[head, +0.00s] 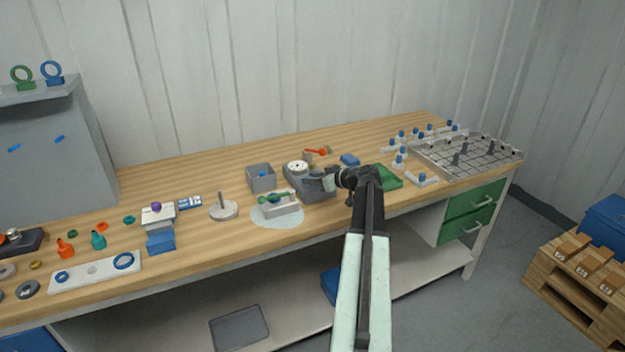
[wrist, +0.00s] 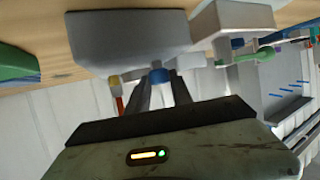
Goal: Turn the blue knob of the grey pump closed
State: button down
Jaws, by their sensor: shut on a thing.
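The grey pump (head: 318,194) stands on the workbench near the middle, with a round white dial on top. In the wrist view its grey body (wrist: 125,38) fills the upper middle. The blue knob (wrist: 158,76) sticks out of the pump, between the two dark fingertips of my gripper (wrist: 160,82). In the head view my gripper (head: 328,183) reaches in from the right, at the pump's side. It is shut on the knob and hides it there. The knob's exact angle cannot be told.
A white block with a green and blue handle (head: 281,206) stands just left of the pump on a pale round mat. A grey box (head: 261,178) is behind it. A green tray (head: 389,178) lies right, beside my arm. A red-handled part (head: 318,152) stands behind.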

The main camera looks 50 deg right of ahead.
jog(key=m+h, duration=0.2)
jog(key=a+m+h, duration=0.1)
jog(key=m+h, duration=0.1)
jog(key=h, duration=0.1)
jog(key=m+g+h, duration=0.1)
jog(key=m+h, duration=0.2)
jog(key=m+g+h, duration=0.1)
jog(key=shift+w+a+g, duration=0.2)
jog(key=shift+w+g, duration=0.1)
jog(key=m+g+h, duration=0.2)
jog(key=m+g, duration=0.1)
jog(key=m+g+h, duration=0.1)
jog(key=m+h, duration=0.1)
jog(key=shift+w+a+g, duration=0.2)
jog(key=shift+w+g, duration=0.1)
jog(key=shift+w, duration=0.1)
jog(key=shift+m+g+h, duration=0.6)
jog(key=shift+m+g, duration=1.1)
jog(key=shift+a, duration=0.1)
jog(key=c, duration=1.1)
grip_release()
